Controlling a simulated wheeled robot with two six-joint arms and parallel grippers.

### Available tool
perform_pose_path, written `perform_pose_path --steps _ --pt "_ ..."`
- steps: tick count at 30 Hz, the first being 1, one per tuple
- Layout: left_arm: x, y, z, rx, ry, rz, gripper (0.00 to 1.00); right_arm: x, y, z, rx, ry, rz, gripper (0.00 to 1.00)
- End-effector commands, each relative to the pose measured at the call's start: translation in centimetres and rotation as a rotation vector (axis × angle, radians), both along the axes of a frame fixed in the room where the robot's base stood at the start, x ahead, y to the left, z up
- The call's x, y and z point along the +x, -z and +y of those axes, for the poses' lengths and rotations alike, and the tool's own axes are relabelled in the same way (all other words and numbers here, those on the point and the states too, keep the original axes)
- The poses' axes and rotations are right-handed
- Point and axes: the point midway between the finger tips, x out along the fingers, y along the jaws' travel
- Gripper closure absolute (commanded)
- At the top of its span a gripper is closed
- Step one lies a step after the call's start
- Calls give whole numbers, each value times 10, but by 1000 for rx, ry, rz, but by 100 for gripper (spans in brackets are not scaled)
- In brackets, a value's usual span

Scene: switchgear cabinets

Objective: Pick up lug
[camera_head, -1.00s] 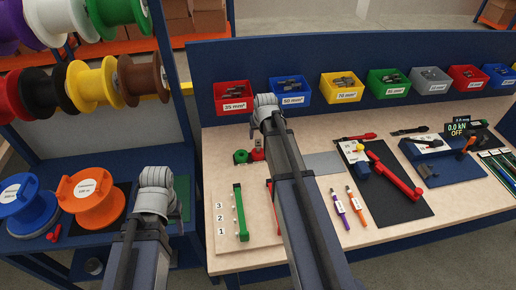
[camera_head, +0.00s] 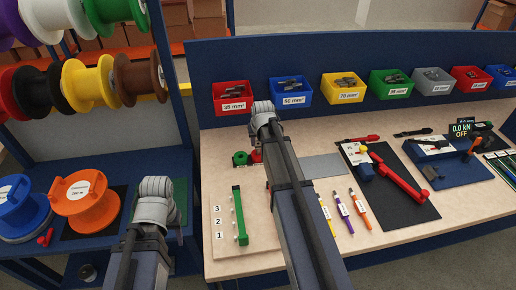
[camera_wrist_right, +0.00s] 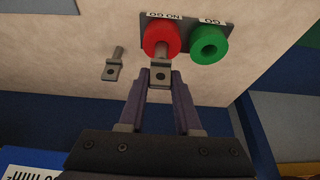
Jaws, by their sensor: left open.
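In the right wrist view a small grey lug (camera_wrist_right: 160,75) sits between the two fingertips of my right gripper (camera_wrist_right: 161,80), which look closed on its flat end. Its barrel points at the red NO GO ring (camera_wrist_right: 158,32); I cannot tell how far it reaches into the ring. A second grey lug (camera_wrist_right: 113,66) lies on the table to the left. In the head view my right gripper (camera_head: 264,112) hides the lug and part of the red ring. My left gripper (camera_head: 156,192) is over the left shelf, away from the lugs; its fingertips are hidden.
A green GO ring (camera_wrist_right: 209,44) stands beside the red one. Coloured bins, including the blue 50 mm² bin (camera_head: 290,92), line the back of the bench. A green rack (camera_head: 239,216), pens and a red-handled tool (camera_head: 397,178) are on the bench. Spools (camera_head: 86,193) stand left.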

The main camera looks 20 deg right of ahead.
Motion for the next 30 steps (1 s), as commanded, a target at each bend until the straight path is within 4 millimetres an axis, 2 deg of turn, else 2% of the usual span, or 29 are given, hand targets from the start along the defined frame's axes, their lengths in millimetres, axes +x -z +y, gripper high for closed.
perform_pose_path --steps 1,8,23,30 --pt "0 0 0 0 0 0 50 0 0 0 0 0 0 75" --pt "0 0 0 0 0 0 50 0 0 0 0 0 0 100" --pt "0 -2 0 0 0 0 50 0 -2 0 0 0 0 100" --pt "0 -20 0 0 1 0 50 0 -20 0 0 0 0 100"
